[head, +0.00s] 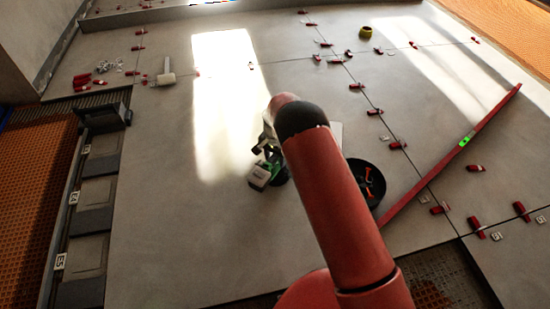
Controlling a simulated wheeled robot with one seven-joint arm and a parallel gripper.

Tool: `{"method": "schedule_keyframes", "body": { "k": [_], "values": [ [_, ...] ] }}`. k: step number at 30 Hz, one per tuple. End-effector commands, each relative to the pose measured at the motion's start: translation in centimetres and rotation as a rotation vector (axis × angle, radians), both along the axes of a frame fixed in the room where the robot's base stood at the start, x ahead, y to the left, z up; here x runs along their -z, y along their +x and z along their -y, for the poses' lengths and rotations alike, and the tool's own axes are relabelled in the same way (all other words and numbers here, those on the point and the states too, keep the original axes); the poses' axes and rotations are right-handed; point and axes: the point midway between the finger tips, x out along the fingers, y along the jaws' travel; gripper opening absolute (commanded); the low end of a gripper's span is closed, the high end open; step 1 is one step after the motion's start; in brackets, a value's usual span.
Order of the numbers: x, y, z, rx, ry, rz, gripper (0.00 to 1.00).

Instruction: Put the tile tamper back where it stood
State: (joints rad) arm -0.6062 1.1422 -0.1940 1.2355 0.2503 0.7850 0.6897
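A compact tool in white, dark grey and green (262,174), apparently the tile tamper, shows just left of my red arm, low over or on the large grey tile. Part of it is hidden behind my arm. My gripper seems to be at or just above this tool, but my arm covers the fingers. I cannot tell whether the fingers hold the tool or whether it touches the tile.
A black round tub (367,186) with orange pieces sits right of my arm. A long red level (455,153) lies diagonally at right. A white-headed mallet (166,77), a yellow roll (365,32) and scattered red wedges lie on the tiles. A slotted dark rack (84,215) borders the left.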

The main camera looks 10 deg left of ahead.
Motion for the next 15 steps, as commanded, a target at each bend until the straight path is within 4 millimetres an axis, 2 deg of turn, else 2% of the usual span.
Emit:
{"method": "schedule_keyframes", "body": {
  "k": [4, 7, 15],
  "values": [
    [0.2, -0.2, 0.1, 0.0, -0.002, -0.004, 0.47],
    [-0.5, -0.1, 0.0, 0.0, -0.001, -0.003, 0.47],
    [-5.1, 0.0, 0.0, 0.0, 0.001, 0.0, 0.47]
  ]
}}
